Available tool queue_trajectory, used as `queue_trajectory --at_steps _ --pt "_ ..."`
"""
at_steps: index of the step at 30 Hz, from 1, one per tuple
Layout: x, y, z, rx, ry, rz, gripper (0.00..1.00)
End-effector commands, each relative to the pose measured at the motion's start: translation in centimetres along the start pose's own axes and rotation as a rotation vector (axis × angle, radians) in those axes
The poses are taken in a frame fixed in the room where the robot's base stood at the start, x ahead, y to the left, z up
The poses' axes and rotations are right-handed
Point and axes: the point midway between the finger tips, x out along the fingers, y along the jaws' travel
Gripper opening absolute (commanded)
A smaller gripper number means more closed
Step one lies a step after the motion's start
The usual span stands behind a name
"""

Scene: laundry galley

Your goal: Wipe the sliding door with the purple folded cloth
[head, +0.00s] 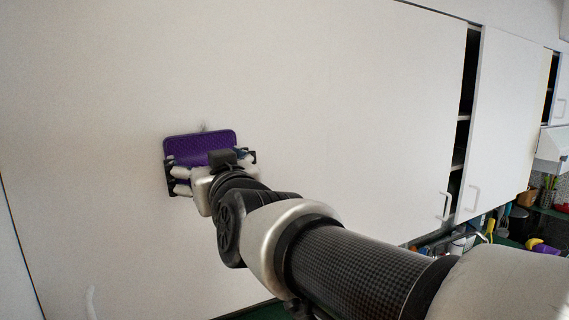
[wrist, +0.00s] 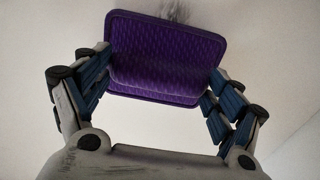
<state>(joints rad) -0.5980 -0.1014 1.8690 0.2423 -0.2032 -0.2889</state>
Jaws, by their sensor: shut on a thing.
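The purple folded cloth (head: 199,143) is a quilted pad held between the fingers of my gripper (head: 210,167). In the wrist view the cloth (wrist: 165,57) spans the space between both fingers of my gripper (wrist: 160,88), so it is shut on the cloth. The sliding door (head: 330,90) is a large white panel filling much of the head view. The cloth is at its face; whether it touches is not clear. A grey smudge (head: 204,127) shows on the door just above the cloth, and also in the wrist view (wrist: 178,10). The cloth hides the door behind it.
A second white door (head: 505,120) with a handle stands to the right, past a dark open gap with shelves (head: 462,140). A counter with bottles and utensils (head: 490,228) lies at the lower right. The door face around the cloth is clear.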

Motion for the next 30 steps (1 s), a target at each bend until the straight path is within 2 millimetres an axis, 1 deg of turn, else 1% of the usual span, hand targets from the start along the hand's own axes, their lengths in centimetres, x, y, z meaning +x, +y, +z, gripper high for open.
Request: queue_trajectory --at_steps 6,30 --pt "0.1 0.0 0.0 0.000 0.000 0.000 0.40" --pt "1.7 0.0 0.0 0.000 0.001 0.000 0.40"
